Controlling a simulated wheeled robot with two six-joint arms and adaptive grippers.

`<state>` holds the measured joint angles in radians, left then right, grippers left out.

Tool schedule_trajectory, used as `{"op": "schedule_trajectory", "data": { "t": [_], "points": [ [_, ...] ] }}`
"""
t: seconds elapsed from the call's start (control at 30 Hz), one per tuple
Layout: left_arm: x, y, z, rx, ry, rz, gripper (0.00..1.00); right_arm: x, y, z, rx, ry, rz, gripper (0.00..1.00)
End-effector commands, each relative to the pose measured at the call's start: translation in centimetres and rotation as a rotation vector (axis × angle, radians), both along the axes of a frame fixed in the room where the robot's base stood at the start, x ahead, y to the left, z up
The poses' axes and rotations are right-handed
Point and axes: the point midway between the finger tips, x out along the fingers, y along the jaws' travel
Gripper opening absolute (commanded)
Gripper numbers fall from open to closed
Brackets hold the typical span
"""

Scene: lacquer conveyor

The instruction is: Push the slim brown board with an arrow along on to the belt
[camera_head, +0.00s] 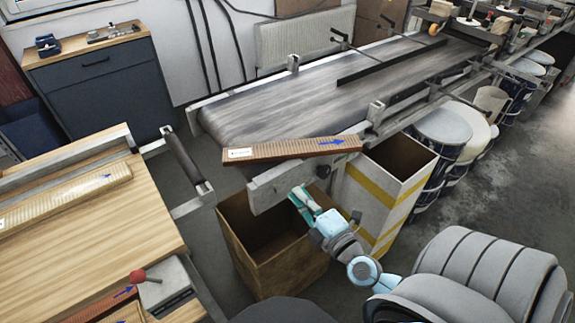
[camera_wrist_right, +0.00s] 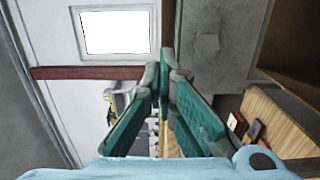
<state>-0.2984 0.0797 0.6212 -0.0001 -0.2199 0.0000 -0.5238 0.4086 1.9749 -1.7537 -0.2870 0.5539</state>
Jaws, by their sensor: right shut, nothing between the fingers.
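The slim brown board (camera_head: 290,149) lies across the near end of the grey conveyor belt (camera_head: 290,105), close to the near side rail. It has a white label at its left end and a blue arrow at its right end. Its left end reaches out past the belt's corner. My right gripper (camera_head: 299,193) is below and in front of the board, beside the grey end plate, apart from the board. Its green fingers also show in the right wrist view (camera_wrist_right: 168,72), shut and empty. The board is not recognisable in the wrist view. My left gripper is not in view.
A paler board with an arrow (camera_head: 65,198) lies on the wooden table (camera_head: 150,220) at left. A brown open bin (camera_head: 280,262) and a yellow-striped white bin (camera_head: 385,185) stand below the belt. A long dark bar (camera_head: 400,62) lies across the belt farther along.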

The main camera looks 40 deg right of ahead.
Motion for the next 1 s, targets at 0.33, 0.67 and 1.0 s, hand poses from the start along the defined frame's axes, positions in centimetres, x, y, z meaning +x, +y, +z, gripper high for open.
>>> {"op": "schedule_trajectory", "data": {
  "t": [0.33,0.67,1.0],
  "points": [
    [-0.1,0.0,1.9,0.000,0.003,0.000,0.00,7.5,-0.7,0.3,0.002,0.000,-0.003,0.00],
    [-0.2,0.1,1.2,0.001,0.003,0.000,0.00,10.4,-3.7,0.0,0.001,0.002,-0.002,0.00],
    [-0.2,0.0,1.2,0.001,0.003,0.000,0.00,10.4,-3.9,0.1,0.002,0.002,-0.003,0.00]
  ]
}}
